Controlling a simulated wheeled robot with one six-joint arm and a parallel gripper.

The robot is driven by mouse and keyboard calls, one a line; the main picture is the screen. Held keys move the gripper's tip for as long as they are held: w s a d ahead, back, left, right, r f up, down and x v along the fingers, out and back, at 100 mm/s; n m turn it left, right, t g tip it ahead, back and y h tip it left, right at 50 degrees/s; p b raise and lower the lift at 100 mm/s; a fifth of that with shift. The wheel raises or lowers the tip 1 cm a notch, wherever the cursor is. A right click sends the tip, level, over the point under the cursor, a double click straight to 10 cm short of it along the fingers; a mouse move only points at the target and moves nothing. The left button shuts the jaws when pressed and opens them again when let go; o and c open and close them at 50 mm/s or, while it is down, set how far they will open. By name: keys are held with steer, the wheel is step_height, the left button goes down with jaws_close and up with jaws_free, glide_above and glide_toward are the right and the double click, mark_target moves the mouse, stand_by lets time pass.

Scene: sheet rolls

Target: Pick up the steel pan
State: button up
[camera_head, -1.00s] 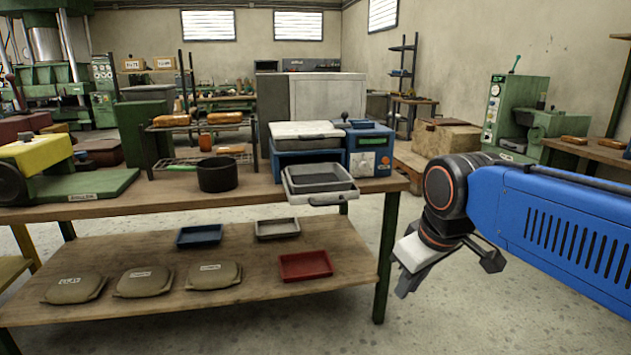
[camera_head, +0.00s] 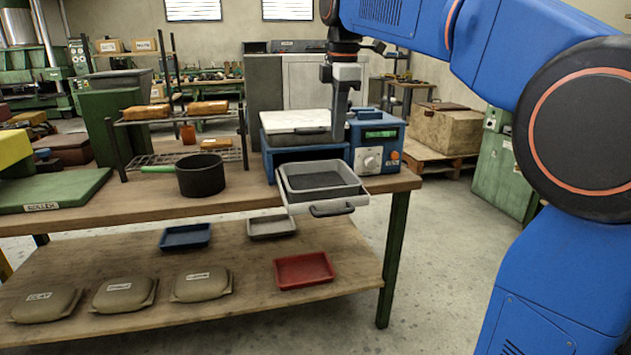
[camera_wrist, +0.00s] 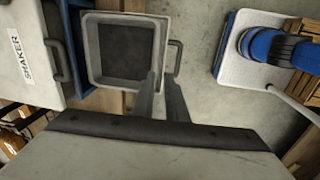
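A square grey metal pan (camera_head: 320,181), which I take for the steel pan, sits on the pulled-out white drawer (camera_head: 300,208) of the blue machine on the bench. The drawer has a dark front handle. In the wrist view the pan (camera_wrist: 95,70) is seen from above, with a dark inner floor. My gripper (camera_head: 338,138) points down above and behind the pan in the head view, in front of the machine's lid. In the wrist view its fingers (camera_wrist: 161,74) overlap the pan's handle-side rim, apart from each other with a narrow gap and nothing between them.
The blue machine (camera_head: 377,150) with a white lid (camera_head: 297,121) stands behind the pan. A black pot (camera_head: 201,176) and a wire rack (camera_head: 180,160) are left of it. Blue, grey and red trays (camera_head: 304,270) lie on the lower shelf.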

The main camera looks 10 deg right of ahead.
steer(key=shift+n, duration=0.3)
steer(key=shift+w+a+f, duration=0.1)
steer(key=shift+w+f, duration=0.5)
steer(key=shift+f, duration=2.2)
steer(key=shift+w+a+f, duration=0.1)
steer(key=shift+w+f, duration=0.45)
steer(key=shift+f, duration=2.25)
steer(key=shift+w+a+f, duration=0.1)
steer(key=shift+w+f, duration=0.5)
steer(key=shift+f, duration=2.2)
jaws_close()
steer(key=shift+r, duration=0.15)
